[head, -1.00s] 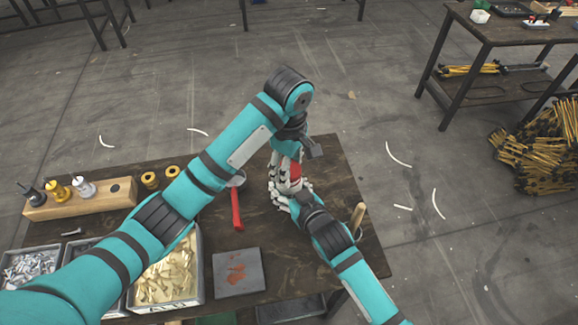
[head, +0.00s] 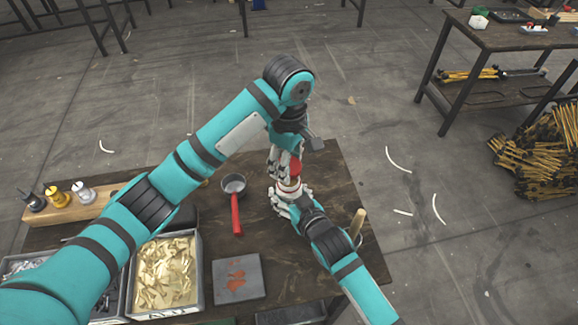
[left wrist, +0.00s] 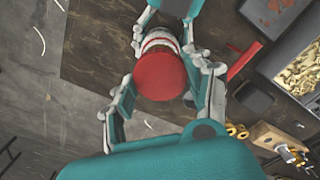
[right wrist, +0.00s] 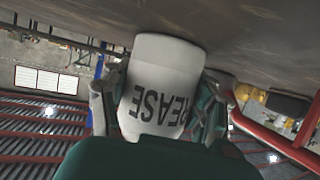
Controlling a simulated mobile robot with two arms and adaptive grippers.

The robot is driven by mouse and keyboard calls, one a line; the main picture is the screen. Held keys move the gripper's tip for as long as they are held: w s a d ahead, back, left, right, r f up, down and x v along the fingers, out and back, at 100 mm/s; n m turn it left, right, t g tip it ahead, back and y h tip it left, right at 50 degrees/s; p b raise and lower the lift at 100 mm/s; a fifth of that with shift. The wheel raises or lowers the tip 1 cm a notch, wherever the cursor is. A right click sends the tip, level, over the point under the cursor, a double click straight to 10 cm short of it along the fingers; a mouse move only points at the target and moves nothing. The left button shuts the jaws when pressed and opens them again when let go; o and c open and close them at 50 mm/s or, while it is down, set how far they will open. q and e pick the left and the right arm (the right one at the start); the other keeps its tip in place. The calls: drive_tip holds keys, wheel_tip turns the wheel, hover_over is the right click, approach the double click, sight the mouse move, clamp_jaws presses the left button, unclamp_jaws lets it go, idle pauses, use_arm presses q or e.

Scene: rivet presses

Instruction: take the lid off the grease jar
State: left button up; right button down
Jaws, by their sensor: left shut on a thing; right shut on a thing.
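The white grease jar (right wrist: 158,80) shows large in the right wrist view, its black GREASE lettering upside down there. Its base meets the brown table surface. My right gripper (head: 291,197) is shut around the jar's body from the front. My left gripper (head: 285,165) is above it, shut on the red lid (left wrist: 161,76), with a finger on either side. In the head view the lid (head: 296,167) appears a little above the jar (head: 289,187), whose upper part shows a reddish ring. Fingers and arm partly hide the jar.
A saucepan with a red handle (head: 236,213) stands left of the jar on the dark table (head: 335,185). A grey plate (head: 238,279), a bin of brass pieces (head: 166,272) and a wooden holder (head: 68,208) are nearby. A wooden handle (head: 357,222) stands close to my right arm.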

drive_tip(key=shift+c, duration=1.2)
unclamp_jaws()
drive_tip(key=v, duration=1.2)
drive_tip(key=shift+f, duration=0.15)
